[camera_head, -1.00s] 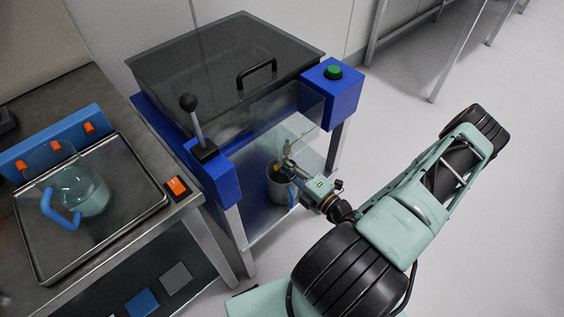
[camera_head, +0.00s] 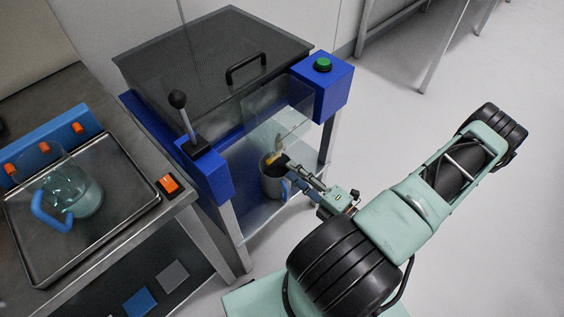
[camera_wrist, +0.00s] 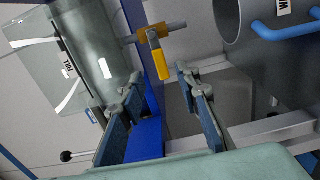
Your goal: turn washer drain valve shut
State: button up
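The drain valve has a yellow lever (camera_wrist: 158,62) on a short pipe fitting, in the upper middle of the wrist view. In that picture the lever hangs down, across the line of the pipe. In the head view the yellow valve (camera_head: 271,159) shows small above a grey container (camera_head: 271,184). My gripper (camera_wrist: 159,88) is open, with its two blue-padded fingers apart and nothing between the pads. The lever appears beyond the fingertips, between them in the wrist picture; contact does not show. In the head view my gripper (camera_head: 293,169) is just right of the valve.
The grey container with a blue handle (camera_wrist: 285,28) is close on the right in the wrist view. A clear panel (camera_head: 277,107) hangs above the valve. A blue-framed washer with a mesh lid (camera_head: 210,55) stands behind. A bench tray (camera_head: 110,222) holds a glass jug (camera_head: 75,190).

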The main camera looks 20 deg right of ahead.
jog(key=v, duration=0.3)
jog(key=shift+s+d, duration=0.1)
jog(key=shift+s, duration=0.2)
dwell(0.6)
